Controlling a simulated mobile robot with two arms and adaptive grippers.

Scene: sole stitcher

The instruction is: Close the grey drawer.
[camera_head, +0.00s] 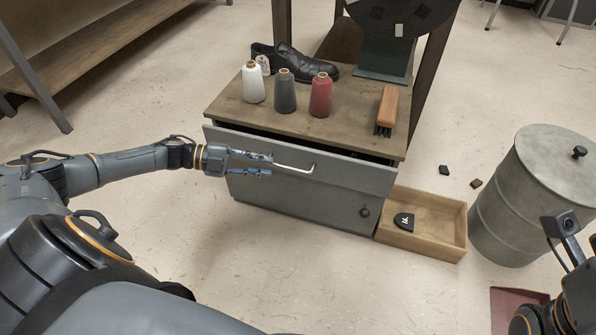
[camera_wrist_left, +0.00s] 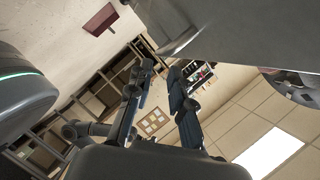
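The grey drawer (camera_head: 345,172) is in the cabinet under a wooden top. It stands partly out, with a dark gap showing between its front and the top's edge. Its pale bar handle (camera_head: 296,169) is on the front. My left gripper (camera_head: 271,164) is at the left end of the handle, in front of the drawer face. Its two fingers are apart, and in the left wrist view (camera_wrist_left: 160,75) nothing shows between them. I cannot tell whether a finger touches the handle or drawer. Part of my right arm shows at the lower right; its fingers do not show.
On the wooden top (camera_head: 235,108) stand white (camera_head: 253,83), grey (camera_head: 285,92) and red (camera_head: 321,95) thread spools, a black shoe (camera_head: 305,64) and a brush (camera_head: 387,108). A wooden box (camera_head: 455,235) and metal bin (camera_head: 505,215) stand on the floor to the right.

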